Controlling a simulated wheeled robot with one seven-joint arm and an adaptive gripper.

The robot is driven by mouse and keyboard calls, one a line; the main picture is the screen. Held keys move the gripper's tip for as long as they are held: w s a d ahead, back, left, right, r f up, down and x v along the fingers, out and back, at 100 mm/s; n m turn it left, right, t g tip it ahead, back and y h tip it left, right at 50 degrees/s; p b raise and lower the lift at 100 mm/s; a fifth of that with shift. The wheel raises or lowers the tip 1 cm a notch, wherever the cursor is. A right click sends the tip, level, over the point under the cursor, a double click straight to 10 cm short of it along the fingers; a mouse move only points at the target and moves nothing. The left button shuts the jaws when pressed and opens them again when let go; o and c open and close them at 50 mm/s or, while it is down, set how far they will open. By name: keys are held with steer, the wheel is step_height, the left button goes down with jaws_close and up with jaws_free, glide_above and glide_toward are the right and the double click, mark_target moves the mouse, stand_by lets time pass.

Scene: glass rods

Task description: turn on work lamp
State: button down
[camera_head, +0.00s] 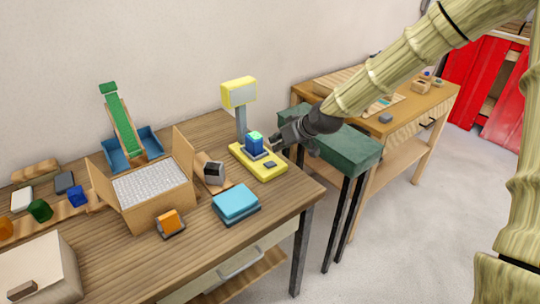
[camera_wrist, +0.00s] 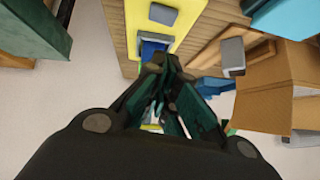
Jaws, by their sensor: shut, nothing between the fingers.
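The work lamp (camera_head: 240,93) has a yellow head with a pale grey face on a grey post. I see no clear glow on its face. Its yellow base (camera_head: 279,172) lies on the wooden table, near the right edge, and carries a dark grey button (camera_head: 270,165) and a blue block with a green top (camera_head: 254,144). In the wrist view the yellow base (camera_wrist: 185,32) shows at the top with a grey button (camera_wrist: 163,14) and a blue part (camera_wrist: 150,48). My gripper (camera_head: 273,142) is shut and empty, just right of the block. Its fingertips (camera_wrist: 160,64) partly hide the blue part.
An open cardboard box (camera_head: 160,207) with white filling stands left of the lamp. A grey-black block (camera_head: 214,173), a blue stack (camera_head: 236,203) and an orange block (camera_head: 168,220) lie nearby. A green-topped stand (camera_head: 345,150) is right of the table. A second table (camera_head: 400,122) stands behind it.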

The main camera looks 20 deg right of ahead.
steer(key=p, duration=0.1)
glide_above(270, 165)
step_height(270, 165, down, 4)
steer(key=shift+d+f, duration=0.1)
steer(key=shift+f, duration=0.1)
steer(key=shift+f+p, duration=0.3)
steer(key=shift+f, duration=0.75)
steer(key=shift+a+f, duration=0.1)
steer(key=shift+a, duration=0.1)
